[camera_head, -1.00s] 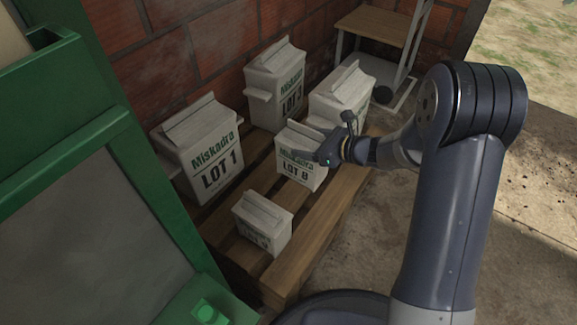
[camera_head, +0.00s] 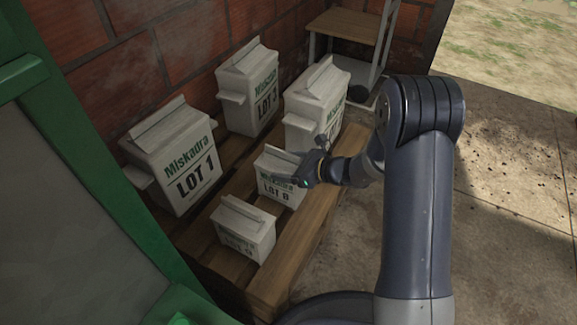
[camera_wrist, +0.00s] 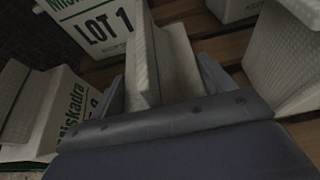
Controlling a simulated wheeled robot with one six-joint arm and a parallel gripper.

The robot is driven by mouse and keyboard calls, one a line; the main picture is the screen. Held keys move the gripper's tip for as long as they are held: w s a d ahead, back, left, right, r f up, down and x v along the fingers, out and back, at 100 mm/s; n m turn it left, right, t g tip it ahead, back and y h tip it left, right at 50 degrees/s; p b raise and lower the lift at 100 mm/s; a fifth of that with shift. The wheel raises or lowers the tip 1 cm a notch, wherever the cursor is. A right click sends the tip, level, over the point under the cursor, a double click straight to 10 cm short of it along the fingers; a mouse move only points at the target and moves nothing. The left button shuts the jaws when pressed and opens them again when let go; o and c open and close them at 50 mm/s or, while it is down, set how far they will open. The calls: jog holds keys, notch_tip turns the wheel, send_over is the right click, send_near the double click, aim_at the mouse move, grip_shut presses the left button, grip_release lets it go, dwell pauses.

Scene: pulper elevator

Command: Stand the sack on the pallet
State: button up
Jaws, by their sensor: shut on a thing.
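The white sack marked LOT 8 (camera_head: 270,188) is upright over the right side of the wooden pallet (camera_head: 308,219). My gripper (camera_head: 296,180) is shut on its top fold, which shows between the fingers in the wrist view (camera_wrist: 150,65). Whether the sack's base touches the boards is hard to tell. Other sacks stand on the pallet: LOT 1 (camera_head: 178,165) at left, one (camera_head: 252,90) at the back, one (camera_head: 316,98) behind the held sack, and a small one (camera_head: 245,230) in front. My gripper hides part of the held sack's right side.
A brick wall (camera_head: 130,85) runs behind the pallet. A green machine frame (camera_head: 95,180) stands close on the left. A small wooden-topped stand (camera_head: 346,27) is at the back. Concrete floor (camera_head: 510,190) on the right is open.

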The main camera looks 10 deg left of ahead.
jog(key=shift+f, duration=0.1)
jog(key=o, duration=2)
jog(key=shift+o, duration=0.2)
jog(key=shift+r, duration=0.2)
jog(key=p+v, duration=0.4)
jog(key=v, duration=0.8)
